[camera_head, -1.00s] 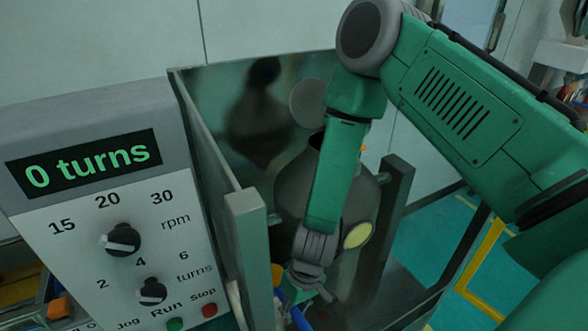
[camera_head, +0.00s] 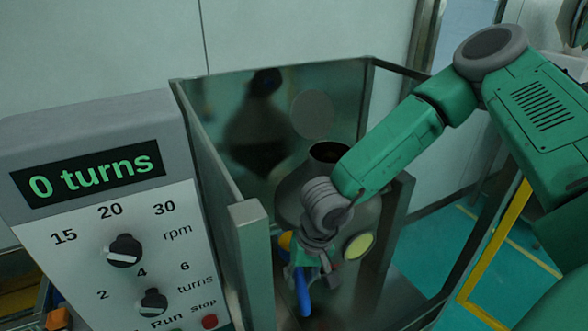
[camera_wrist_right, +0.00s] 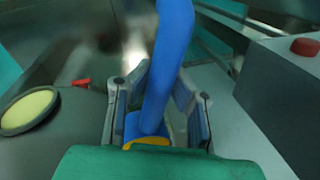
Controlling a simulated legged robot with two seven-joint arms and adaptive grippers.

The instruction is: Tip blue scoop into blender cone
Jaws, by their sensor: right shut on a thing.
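The blender cone (camera_head: 362,212) is a dark grey vessel inside a metal frame, with a dark round opening (camera_head: 327,152) at its top and a pale yellow disc on its side. My right gripper (camera_head: 312,268) is in front of the cone, below its opening. It is shut on the blue scoop (camera_head: 304,292), whose blue part hangs down below the fingers. In the right wrist view the scoop (camera_wrist_right: 168,65) stands between the two fingers (camera_wrist_right: 160,110), with a yellow patch at its base. My left gripper is out of view.
A control panel (camera_head: 100,225) with a display reading "0 turns" stands at the left. A metal post (camera_head: 248,255) and a side wall of the frame stand between panel and cone. Another post (camera_head: 392,225) is right of the cone. Yellow floor lines show at the right.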

